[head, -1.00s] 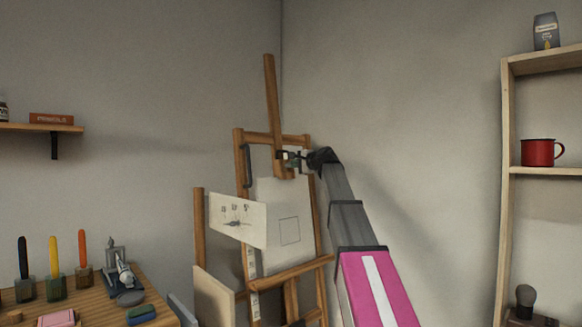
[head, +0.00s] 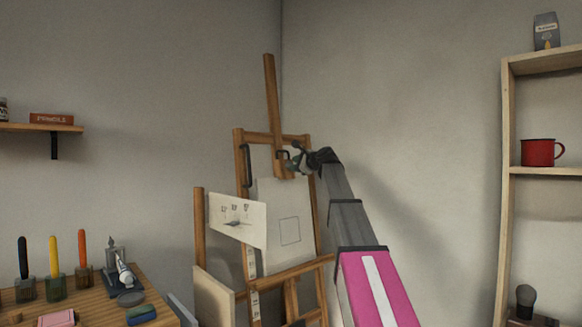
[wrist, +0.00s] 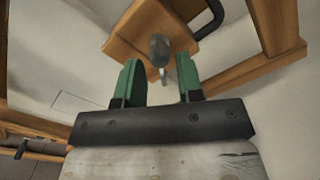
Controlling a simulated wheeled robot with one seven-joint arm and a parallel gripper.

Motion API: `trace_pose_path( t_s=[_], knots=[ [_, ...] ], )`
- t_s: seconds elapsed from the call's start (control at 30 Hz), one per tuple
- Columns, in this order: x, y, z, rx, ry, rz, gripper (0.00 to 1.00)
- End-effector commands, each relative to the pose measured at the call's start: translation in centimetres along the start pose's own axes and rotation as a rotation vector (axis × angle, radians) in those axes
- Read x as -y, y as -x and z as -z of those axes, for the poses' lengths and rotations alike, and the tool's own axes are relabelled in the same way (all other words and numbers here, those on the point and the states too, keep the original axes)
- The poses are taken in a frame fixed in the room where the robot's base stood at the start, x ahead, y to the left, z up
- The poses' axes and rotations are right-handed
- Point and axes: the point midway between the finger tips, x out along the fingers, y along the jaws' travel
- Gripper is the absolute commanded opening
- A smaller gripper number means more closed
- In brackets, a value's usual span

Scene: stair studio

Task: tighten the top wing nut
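The wooden easel (head: 270,100) stands in the corner with its mast rising above the frame. In the wrist view, a grey metal wing nut (wrist: 159,47) sits on a wooden block of the easel (wrist: 125,40), with one narrow wing pointing toward me. My gripper (wrist: 158,62) has two green fingers spread apart, one on each side of the wing nut, with gaps showing. I cannot tell how deep the nut lies between the fingertips. In the head view my gripper (head: 297,159) is at the top of the easel and hides the nut.
A black curved handle (wrist: 211,20) is close to the right finger in the wrist view. A shelf with a red mug (head: 538,153) stands right; a worktable (head: 85,300) stands left.

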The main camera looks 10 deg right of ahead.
Motion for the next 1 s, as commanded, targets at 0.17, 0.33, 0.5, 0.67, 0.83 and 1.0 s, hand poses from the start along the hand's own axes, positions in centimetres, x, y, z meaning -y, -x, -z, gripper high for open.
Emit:
trace_pose_path(
  t_s=[0.17, 0.33, 0.5, 0.67, 0.83, 1.0],
  knots=[
    [0.0, 0.9, 0.0, 0.000, 0.001, 0.001, 0.34],
    [-0.1, 2.3, -0.1, 0.000, 0.001, 0.000, 0.34],
    [-0.1, 3.8, 0.0, -0.001, 0.001, 0.001, 0.34],
    [-0.1, 5.1, 0.0, 0.000, 0.001, 0.001, 0.34],
    [-0.1, 6.0, -0.1, 0.001, 0.001, 0.000, 0.34],
    [0.0, 6.0, 0.0, 0.001, 0.001, 0.000, 0.34]
  ],
)
